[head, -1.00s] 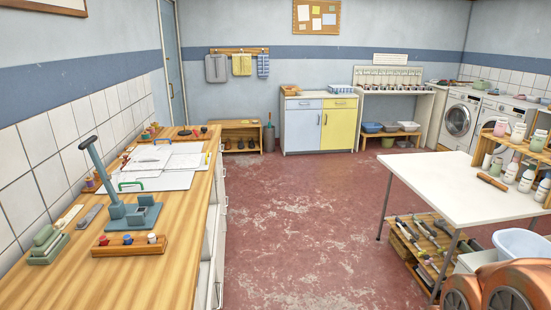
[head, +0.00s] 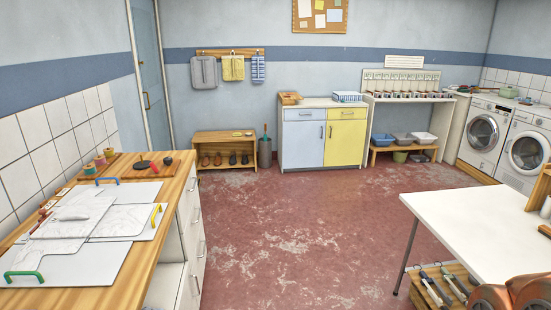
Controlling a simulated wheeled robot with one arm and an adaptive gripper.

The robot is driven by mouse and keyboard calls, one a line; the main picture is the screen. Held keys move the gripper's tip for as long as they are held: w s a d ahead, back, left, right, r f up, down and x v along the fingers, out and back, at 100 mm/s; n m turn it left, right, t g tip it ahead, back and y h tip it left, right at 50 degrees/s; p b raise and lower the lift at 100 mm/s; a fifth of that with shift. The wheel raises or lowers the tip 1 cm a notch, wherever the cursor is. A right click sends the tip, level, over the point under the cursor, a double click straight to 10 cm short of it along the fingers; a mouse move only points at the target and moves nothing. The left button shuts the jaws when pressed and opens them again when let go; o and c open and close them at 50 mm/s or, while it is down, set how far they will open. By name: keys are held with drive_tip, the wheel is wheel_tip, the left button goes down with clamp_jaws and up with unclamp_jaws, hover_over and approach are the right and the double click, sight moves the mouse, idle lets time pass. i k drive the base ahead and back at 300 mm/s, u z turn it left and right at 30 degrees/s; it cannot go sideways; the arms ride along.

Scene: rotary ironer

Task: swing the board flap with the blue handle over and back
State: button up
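The blue handle (head: 107,181) is a small arch at the far edge of a pale board flap (head: 135,193). The flap lies flat on the wooden counter at the left, partly under other pale sheets or flaps. A green handle (head: 24,276) stands on the near flap (head: 85,266), and a yellow handle (head: 156,212) is at the right side.
The wooden counter (head: 110,297) has spools and dark knobs (head: 142,164) behind the board. A white table (head: 480,220) stands at the right, with tools on a shelf below. The red floor (head: 290,230) between them is clear.

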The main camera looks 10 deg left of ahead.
sight(143, 192)
drive_tip(key=u, duration=0.2)
drive_tip(key=i, duration=1.7)
drive_tip(key=u, duration=1.15)
drive_tip(key=i, duration=0.95)
drive_tip(key=u, duration=1.55)
drive_tip(key=i, duration=0.65)
drive_tip(key=u, duration=0.4)
